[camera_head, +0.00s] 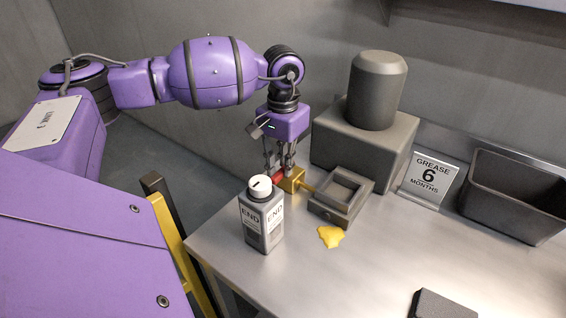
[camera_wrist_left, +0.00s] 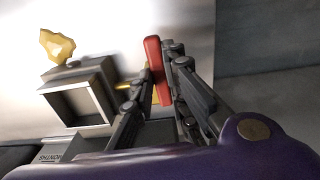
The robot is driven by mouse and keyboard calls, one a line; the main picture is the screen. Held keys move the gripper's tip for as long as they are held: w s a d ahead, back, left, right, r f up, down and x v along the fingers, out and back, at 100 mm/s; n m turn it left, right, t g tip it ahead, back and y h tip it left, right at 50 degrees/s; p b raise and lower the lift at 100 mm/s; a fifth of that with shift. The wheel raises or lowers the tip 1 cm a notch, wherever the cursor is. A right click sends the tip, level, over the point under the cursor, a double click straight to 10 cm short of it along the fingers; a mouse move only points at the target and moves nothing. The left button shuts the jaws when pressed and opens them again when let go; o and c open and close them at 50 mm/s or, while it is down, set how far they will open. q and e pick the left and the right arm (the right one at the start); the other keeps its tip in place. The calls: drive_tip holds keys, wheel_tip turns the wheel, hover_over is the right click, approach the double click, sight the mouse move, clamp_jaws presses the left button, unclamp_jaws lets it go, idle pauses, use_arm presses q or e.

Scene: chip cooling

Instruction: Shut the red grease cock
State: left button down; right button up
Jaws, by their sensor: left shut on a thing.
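The red handle of the grease cock (camera_head: 277,177) sits on a brass body (camera_head: 293,181), with a thin brass pipe running to a grey block. My left gripper (camera_head: 280,168) reaches down from above and is shut on the red handle. In the left wrist view the red handle (camera_wrist_left: 153,55) stands between the fingertips (camera_wrist_left: 152,72) of the gripper, and the brass body is mostly hidden behind the fingers. My right gripper is not in view.
A grey machine (camera_head: 365,140), a sign (camera_head: 430,180) and a dark bin (camera_head: 515,195) stand behind.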

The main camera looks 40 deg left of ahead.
sight(282, 169)
use_arm(q)
drive_tip(key=shift+a+m, duration=0.1)
drive_tip(key=shift+m, duration=0.2)
idle(0.4)
drive_tip(key=c, duration=1.7)
unclamp_jaws()
wheel_tip(282, 169, up, 12)
drive_tip(key=shift+r, duration=0.1)
